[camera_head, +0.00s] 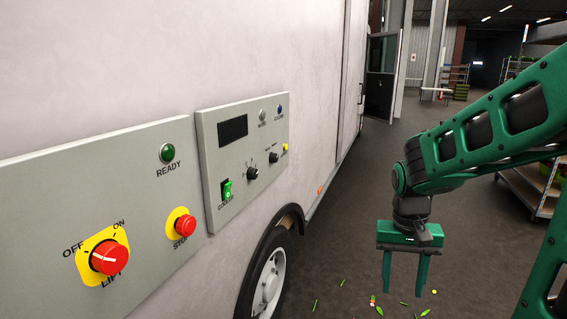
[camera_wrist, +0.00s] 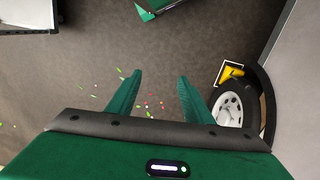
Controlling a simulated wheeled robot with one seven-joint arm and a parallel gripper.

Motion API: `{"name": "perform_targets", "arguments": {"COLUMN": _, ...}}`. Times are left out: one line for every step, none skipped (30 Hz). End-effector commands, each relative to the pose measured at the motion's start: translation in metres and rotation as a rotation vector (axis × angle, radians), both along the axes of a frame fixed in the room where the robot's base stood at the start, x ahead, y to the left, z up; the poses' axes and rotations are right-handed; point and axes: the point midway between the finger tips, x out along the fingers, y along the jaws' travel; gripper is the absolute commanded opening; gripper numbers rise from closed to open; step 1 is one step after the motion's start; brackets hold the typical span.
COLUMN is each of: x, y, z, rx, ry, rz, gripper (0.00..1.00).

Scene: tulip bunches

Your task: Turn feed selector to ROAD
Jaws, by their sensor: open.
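On the smaller grey panel (camera_head: 246,150) on the truck's side are a black rotary knob (camera_head: 252,173) and, up and right of it, a smaller black switch (camera_head: 273,157). Their labels are too small to read, so I cannot tell which is the feed selector or where it points. My gripper (camera_head: 404,288) is open and empty, pointing down over the floor, to the right of the panel and well apart from it. In the wrist view my gripper (camera_wrist: 160,76) has only floor between its fingers; no panel control shows there.
A larger panel (camera_head: 150,230) carries a red OFF/ON lift knob (camera_head: 109,257), a red stop button (camera_head: 185,226) and a green READY lamp (camera_head: 168,153). The truck wheel (camera_head: 270,283) stands below. Petals and leaves litter the floor.

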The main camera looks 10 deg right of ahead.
Motion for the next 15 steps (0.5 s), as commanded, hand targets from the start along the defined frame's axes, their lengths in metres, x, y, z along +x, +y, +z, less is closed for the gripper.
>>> {"name": "perform_targets", "arguments": {"x": 0.017, "y": 0.004, "z": -0.011, "rx": 0.013, "ry": 0.01, "rz": 0.0, "gripper": 0.46}}
{"name": "perform_targets", "arguments": {"x": 0.028, "y": 0.008, "z": -0.017, "rx": 0.023, "ry": 0.011, "rz": 0.001, "gripper": 0.46}}
{"name": "perform_targets", "arguments": {"x": 0.041, "y": 0.014, "z": -0.025, "rx": 0.038, "ry": 0.011, "rz": 0.003, "gripper": 0.46}}
{"name": "perform_targets", "arguments": {"x": 0.051, "y": 0.019, "z": -0.031, "rx": 0.05, "ry": 0.01, "rz": 0.002, "gripper": 0.46}}
{"name": "perform_targets", "arguments": {"x": 0.061, "y": 0.024, "z": -0.037, "rx": 0.064, "ry": 0.01, "rz": 0.001, "gripper": 0.46}}
{"name": "perform_targets", "arguments": {"x": 0.074, "y": 0.032, "z": -0.045, "rx": 0.085, "ry": 0.008, "rz": 0.0, "gripper": 0.46}}
{"name": "perform_targets", "arguments": {"x": 0.084, "y": 0.038, "z": -0.051, "rx": 0.103, "ry": 0.006, "rz": -0.002, "gripper": 0.46}}
{"name": "perform_targets", "arguments": {"x": 0.093, "y": 0.044, "z": -0.057, "rx": 0.123, "ry": 0.004, "rz": -0.004, "gripper": 0.46}}
{"name": "perform_targets", "arguments": {"x": 0.106, "y": 0.052, "z": -0.065, "rx": 0.15, "ry": -0.002, "rz": -0.009, "gripper": 0.46}}
{"name": "perform_targets", "arguments": {"x": 0.115, "y": 0.06, "z": -0.071, "rx": 0.172, "ry": -0.004, "rz": -0.013, "gripper": 0.46}}
{"name": "perform_targets", "arguments": {"x": 0.124, "y": 0.066, "z": -0.076, "rx": 0.195, "ry": -0.01, "rz": -0.018, "gripper": 0.46}}
{"name": "perform_targets", "arguments": {"x": 0.136, "y": 0.077, "z": -0.082, "rx": 0.23, "ry": -0.014, "rz": -0.024, "gripper": 0.46}}
{"name": "perform_targets", "arguments": {"x": 0.145, "y": 0.084, "z": -0.086, "rx": 0.256, "ry": -0.021, "rz": -0.032, "gripper": 0.46}}
{"name": "perform_targets", "arguments": {"x": 0.154, "y": 0.092, "z": -0.091, "rx": 0.283, "ry": -0.026, "rz": -0.039, "gripper": 0.46}}
{"name": "perform_targets", "arguments": {"x": 0.165, "y": 0.102, "z": -0.095, "rx": 0.323, "ry": -0.033, "rz": -0.05, "gripper": 0.46}}
